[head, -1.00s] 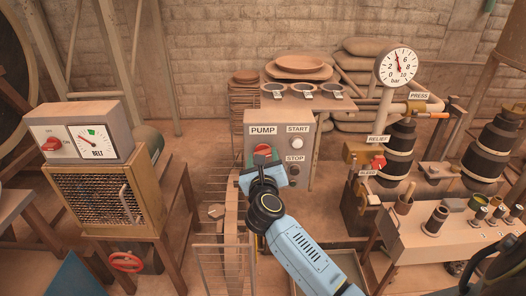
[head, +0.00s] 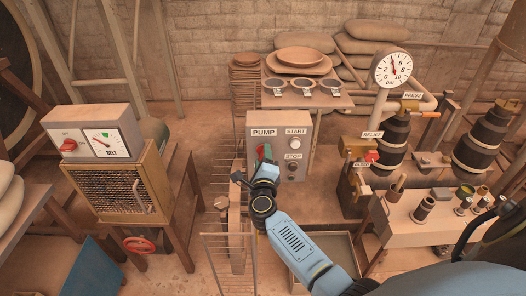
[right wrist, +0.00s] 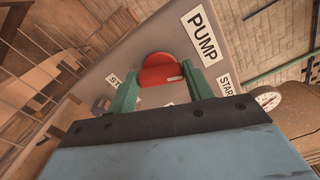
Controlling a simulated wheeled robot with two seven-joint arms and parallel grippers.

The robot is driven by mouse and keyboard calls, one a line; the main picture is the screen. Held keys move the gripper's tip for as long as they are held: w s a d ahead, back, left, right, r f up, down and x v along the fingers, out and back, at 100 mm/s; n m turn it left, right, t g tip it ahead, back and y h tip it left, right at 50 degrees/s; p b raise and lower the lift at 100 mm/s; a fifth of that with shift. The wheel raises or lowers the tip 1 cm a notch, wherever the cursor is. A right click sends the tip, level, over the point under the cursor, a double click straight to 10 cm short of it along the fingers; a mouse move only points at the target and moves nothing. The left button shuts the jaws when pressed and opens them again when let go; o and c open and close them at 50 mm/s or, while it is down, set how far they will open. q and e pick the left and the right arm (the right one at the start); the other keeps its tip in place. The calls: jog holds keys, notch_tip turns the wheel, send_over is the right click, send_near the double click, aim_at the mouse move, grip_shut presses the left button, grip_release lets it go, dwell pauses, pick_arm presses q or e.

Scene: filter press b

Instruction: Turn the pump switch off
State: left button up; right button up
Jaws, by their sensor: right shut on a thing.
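The grey pump panel (head: 310,159) stands in the middle of the head view, with a PUMP label, a START button (head: 296,144) and a STOP button (head: 292,167). The red pump switch knob (right wrist: 162,74) shows in the right wrist view between two green fingers. A small pale mark is on the knob. My right gripper (head: 265,153) is at the panel's left part, below the PUMP label. It is shut on the knob, and in the head view it mostly hides it. My left gripper is not in view.
A belt control box (head: 93,138) on a mesh-sided cabinet stands at the left. A pressure gauge (head: 393,68), valves and a bench (head: 415,235) with several fittings are at the right.

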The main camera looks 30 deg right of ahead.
jog(key=shift+f+n+p, duration=0.1)
jog(key=shift+n+p, duration=1.2)
jog(key=shift+n, duration=0.8)
jog(key=o, duration=1)
jog(key=v, duration=1.3)
jog(key=shift+s+p, duration=0.25)
jog(key=shift+p, duration=0.1)
jog(key=shift+a, duration=0.1)
